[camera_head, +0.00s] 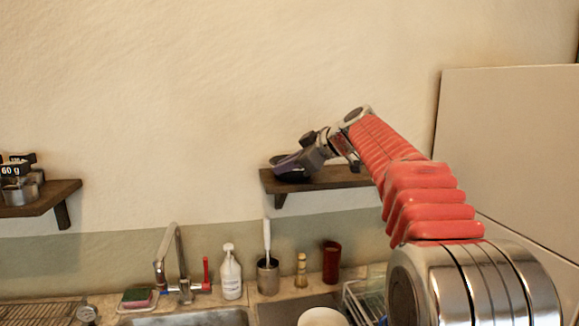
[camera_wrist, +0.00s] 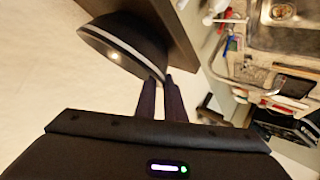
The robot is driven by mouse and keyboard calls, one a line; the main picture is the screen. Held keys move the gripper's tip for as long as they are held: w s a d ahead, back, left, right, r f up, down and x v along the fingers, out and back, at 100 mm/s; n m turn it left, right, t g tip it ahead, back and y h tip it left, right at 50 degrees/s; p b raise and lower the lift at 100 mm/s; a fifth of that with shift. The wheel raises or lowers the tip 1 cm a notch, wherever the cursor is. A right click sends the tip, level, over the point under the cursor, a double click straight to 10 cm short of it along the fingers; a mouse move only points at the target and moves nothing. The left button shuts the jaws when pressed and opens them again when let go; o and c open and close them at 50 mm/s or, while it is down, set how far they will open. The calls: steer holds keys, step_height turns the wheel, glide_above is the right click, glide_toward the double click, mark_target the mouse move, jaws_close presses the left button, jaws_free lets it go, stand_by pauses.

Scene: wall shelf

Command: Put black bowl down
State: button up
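The black bowl (camera_head: 291,168) is at the left end of the right-hand wooden shelf (camera_head: 335,178) in the head view. In the wrist view the bowl (camera_wrist: 122,48) lies against the dark shelf board, its pale-striped rim toward me. My gripper (camera_wrist: 160,78) has its two fingers close together at the bowl's rim, seemingly pinching it. In the head view my gripper (camera_head: 304,153) reaches the bowl from the upper right. I cannot tell whether the bowl's base touches the shelf. The bowl's far side is hidden.
A left shelf (camera_head: 50,197) holds metal cups and dark labelled items. Below are a tap (camera_head: 178,262), a white bottle (camera_head: 231,273), a utensil holder (camera_head: 268,277), a red cup (camera_head: 331,262) and the sink. The wall between the shelves is clear.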

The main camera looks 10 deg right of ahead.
steer(key=o, duration=0.4)
steer(key=shift+o, duration=0.2)
steer(key=shift+s+d+r, duration=0.1)
steer(key=v, duration=1.1)
steer(key=shift+s+d, duration=0.15)
steer(key=shift+s, duration=0.1)
steer(key=shift+r, duration=0.15)
